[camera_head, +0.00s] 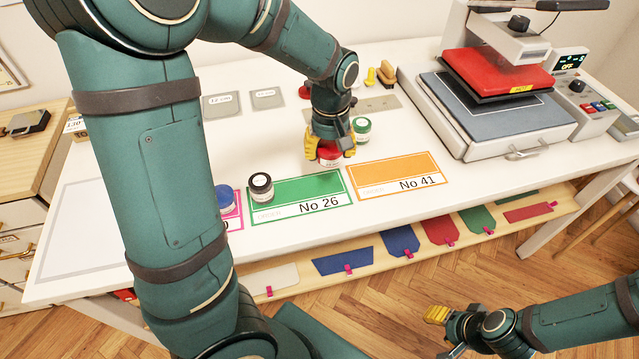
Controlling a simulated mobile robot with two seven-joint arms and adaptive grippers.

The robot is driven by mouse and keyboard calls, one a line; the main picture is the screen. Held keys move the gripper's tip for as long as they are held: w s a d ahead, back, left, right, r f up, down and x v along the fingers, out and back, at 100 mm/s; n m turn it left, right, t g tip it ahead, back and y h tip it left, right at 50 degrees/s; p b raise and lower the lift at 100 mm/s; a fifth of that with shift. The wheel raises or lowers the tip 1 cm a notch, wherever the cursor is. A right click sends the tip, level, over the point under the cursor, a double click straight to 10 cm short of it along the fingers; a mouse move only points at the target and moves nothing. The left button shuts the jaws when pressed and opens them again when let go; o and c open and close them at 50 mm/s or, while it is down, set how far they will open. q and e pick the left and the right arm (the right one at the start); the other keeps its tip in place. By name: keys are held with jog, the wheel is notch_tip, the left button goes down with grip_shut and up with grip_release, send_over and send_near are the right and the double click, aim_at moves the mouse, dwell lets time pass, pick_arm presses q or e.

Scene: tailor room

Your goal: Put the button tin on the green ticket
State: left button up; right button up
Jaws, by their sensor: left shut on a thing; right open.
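The green ticket (315,186), marked No 26, lies flat on the white table. My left gripper (329,153) points down behind the ticket's right part and is shut on a red-topped tin (328,156), partly hidden by the fingers. I cannot tell whether the tin touches the table. A green-lidded jar (361,129) stands just right of this gripper. No label shows which one is the button tin. My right gripper (440,333) is open and empty, low beyond the table's front edge.
An orange ticket (399,172), No 41, lies right of the green one. A blue-lidded jar (225,198) stands on a pink ticket (232,220), partly hidden by my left arm. A heat press (495,105) fills the table's right end. Coloured pieces lie on the shelf (375,268) below.

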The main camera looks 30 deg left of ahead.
aim_at(330, 144)
pick_arm(q)
notch_tip(330, 144, down, 4)
jog(key=shift+w+f+b, duration=0.15)
jog(key=shift+f+b, duration=0.05)
jog(key=shift+b, duration=0.3)
jog(key=shift+f+b, duration=0.6)
jog(key=shift+f, duration=1.3)
jog(key=shift+f, duration=0.15)
jog(key=o, duration=1.3)
jog(key=shift+c, duration=0.2)
notch_tip(330, 144, up, 12)
jog(key=p, duration=0.3)
